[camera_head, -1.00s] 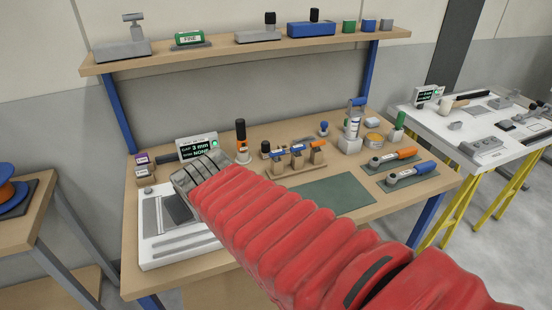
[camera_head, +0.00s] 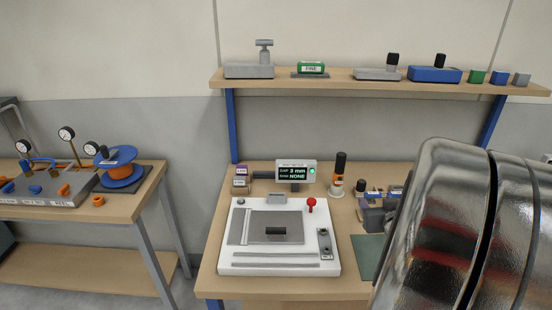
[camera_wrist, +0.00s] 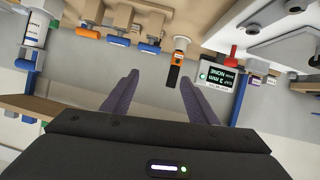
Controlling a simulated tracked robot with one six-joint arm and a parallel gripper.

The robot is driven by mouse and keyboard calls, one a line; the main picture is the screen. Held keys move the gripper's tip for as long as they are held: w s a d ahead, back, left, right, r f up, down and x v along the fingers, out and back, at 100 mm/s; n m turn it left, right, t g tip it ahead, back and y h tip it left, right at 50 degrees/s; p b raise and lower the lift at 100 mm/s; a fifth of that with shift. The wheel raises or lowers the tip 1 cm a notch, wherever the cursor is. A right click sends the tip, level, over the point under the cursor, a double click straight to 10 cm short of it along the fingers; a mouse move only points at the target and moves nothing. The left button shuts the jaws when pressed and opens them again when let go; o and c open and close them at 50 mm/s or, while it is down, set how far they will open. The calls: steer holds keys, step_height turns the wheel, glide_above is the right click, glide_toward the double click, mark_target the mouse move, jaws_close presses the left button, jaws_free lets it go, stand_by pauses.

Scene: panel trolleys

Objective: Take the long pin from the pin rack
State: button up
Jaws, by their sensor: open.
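The pin rack (camera_wrist: 145,20) is a wooden holder, upside down at the top of the wrist view. Several pins with coloured ends sit in it: an orange one (camera_wrist: 87,33) and two blue ones (camera_wrist: 118,40) (camera_wrist: 150,48). I cannot tell which is the long pin. My gripper (camera_wrist: 159,76) is open, with two dark grey-purple fingers apart and nothing between them. In the wrist picture the fingertips are just below the rack. In the head view my metallic arm link covers most of the rack area at right.
A display (camera_head: 296,172) reads 3 mm, NONE. A white fixture (camera_head: 228,262) with a red knob (camera_head: 311,204) fills the bench's left. A loaded shelf (camera_head: 330,85) hangs above.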

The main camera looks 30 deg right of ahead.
steer(key=shift+m+t, duration=0.3)
steer(key=shift+t, duration=0.3)
steer(key=s+d+f, duration=0.2)
steer(key=s, duration=0.1)
steer(key=shift+s+d+f, duration=0.1)
steer(key=shift+s+d, duration=0.15)
steer(key=shift+d, duration=0.05)
steer(key=shift+w, duration=0.1)
glide_toward(373, 195)
steer(key=w+d, duration=0.1)
steer(key=w, duration=0.1)
steer(key=shift+w+d+f, duration=0.15)
steer(key=shift+d+f, duration=0.15)
steer(key=shift+x, duration=2.6)
steer(key=shift+f, duration=0.15)
steer(key=shift+c, duration=0.4)
